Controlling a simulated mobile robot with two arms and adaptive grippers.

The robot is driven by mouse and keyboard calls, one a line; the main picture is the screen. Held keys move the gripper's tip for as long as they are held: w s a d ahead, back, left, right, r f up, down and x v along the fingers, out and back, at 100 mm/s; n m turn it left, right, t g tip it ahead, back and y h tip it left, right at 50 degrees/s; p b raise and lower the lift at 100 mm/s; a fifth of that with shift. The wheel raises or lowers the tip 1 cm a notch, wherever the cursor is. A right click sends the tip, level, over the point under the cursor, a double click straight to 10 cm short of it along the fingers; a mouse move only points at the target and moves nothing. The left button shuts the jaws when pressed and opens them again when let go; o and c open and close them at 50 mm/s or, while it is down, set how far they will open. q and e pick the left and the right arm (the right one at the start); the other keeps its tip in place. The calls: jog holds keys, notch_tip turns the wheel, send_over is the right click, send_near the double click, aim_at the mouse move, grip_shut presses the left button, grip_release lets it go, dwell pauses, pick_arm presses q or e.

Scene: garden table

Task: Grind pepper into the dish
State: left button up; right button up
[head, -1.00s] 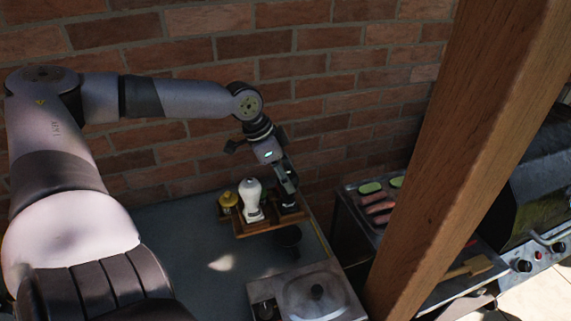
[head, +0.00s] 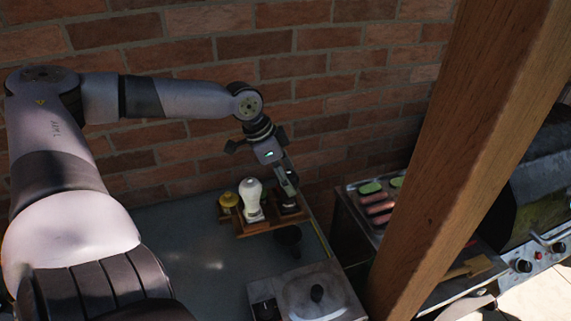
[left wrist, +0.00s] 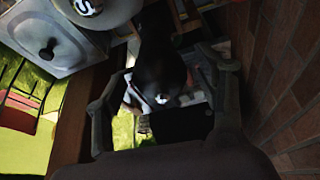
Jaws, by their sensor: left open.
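A dark pepper mill (head: 289,206) stands at the right end of a small wooden rack, partly hidden by my left gripper. In the left wrist view the dark mill (left wrist: 162,65) shows between the two fingers. My left gripper (head: 286,186) is open and reaches down over the mill from above. In the left wrist view the fingers of this gripper (left wrist: 165,75) are spread on either side of it; I cannot tell whether they touch it. A small dark dish (head: 288,238) sits on the table just in front of the rack. My right gripper is not in view.
The wooden rack (head: 243,230) also holds a white mill (head: 251,192) and a yellow pot (head: 228,200). A lidded metal unit (head: 318,290) is in front. A brick wall (head: 330,85) is close behind. A wooden post (head: 460,130) and grill stand right. The table's left part is clear.

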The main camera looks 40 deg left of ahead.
pick_arm(q)
jog(key=v, duration=1.2)
dwell(0.4)
